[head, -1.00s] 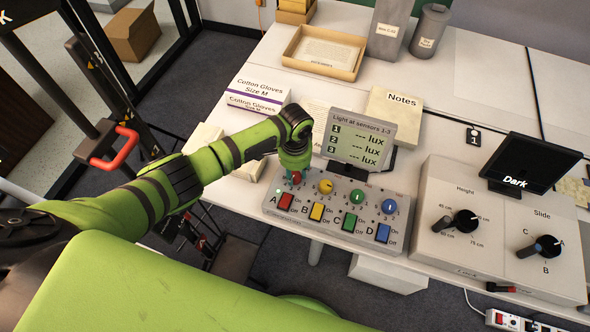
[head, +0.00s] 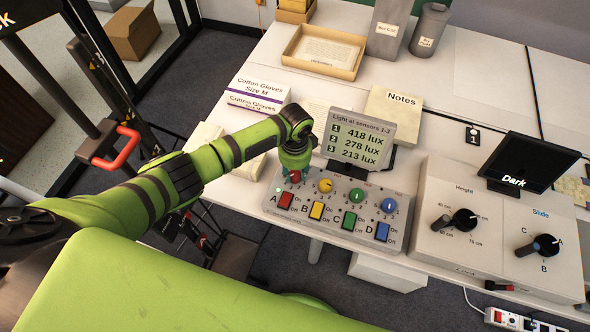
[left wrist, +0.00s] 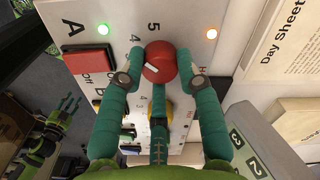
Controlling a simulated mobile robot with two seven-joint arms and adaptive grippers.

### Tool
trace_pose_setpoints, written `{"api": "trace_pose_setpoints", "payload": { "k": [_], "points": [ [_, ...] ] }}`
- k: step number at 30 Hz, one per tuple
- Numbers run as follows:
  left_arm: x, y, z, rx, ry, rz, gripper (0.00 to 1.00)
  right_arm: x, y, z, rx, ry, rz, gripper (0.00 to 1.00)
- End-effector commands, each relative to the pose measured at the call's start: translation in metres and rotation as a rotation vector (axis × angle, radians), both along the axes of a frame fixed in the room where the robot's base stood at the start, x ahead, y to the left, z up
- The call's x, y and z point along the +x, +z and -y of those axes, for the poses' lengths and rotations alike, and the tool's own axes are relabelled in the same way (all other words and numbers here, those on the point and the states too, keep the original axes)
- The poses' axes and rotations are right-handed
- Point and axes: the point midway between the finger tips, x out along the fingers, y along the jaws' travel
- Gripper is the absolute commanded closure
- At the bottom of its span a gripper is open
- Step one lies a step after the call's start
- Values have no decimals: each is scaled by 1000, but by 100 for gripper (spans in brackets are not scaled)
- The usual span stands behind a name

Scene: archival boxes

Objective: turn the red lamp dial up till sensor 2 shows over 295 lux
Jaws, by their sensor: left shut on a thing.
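The red dial (head: 294,177) is at the left end of the control box's knob row, above the red switch A (head: 285,200). My left gripper (head: 292,170) is shut around it. In the left wrist view, teal fingers sit on both sides of the red dial (left wrist: 166,56). Its white mark shows, but I cannot tell the exact setting. The light display (head: 358,140) reads sensor 1 at 418 lux, sensor 2 at 278 lux and sensor 3 at 213 lux. My right gripper (left wrist: 62,112) shows small at the left wrist view's left edge, its fingers spread and empty.
Yellow (head: 326,186), green (head: 358,195) and blue (head: 389,206) dials stand close to the right of the red one, with coloured switches below. A Height and Slide panel (head: 490,240) and a dark screen (head: 530,175) are further right. Glove boxes (head: 257,95) lie behind my left arm.

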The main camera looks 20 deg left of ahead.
Motion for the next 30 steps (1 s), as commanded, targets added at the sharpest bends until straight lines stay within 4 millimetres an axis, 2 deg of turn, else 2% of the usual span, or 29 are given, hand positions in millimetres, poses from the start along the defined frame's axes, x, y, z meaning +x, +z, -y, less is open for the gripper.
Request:
{"api": "trace_pose_setpoints", "payload": {
  "k": [5,6,7,23,30],
  "points": [
    [-2,-2,0,1,1,-4,98,0,0,0,0,0,0,60],
    [-2,-2,0,1,1,-4,50,0,0,0,0,0,0,60],
    [-2,-2,0,1,1,-4,42,0,0,0,0,0,0,60],
    [0,0,0,0,7,-1,42,0,0,1,-1,1,0,60],
    [0,-1,0,-1,168,0,42,0,-3,0,0,0,0,60]
  ]
}}
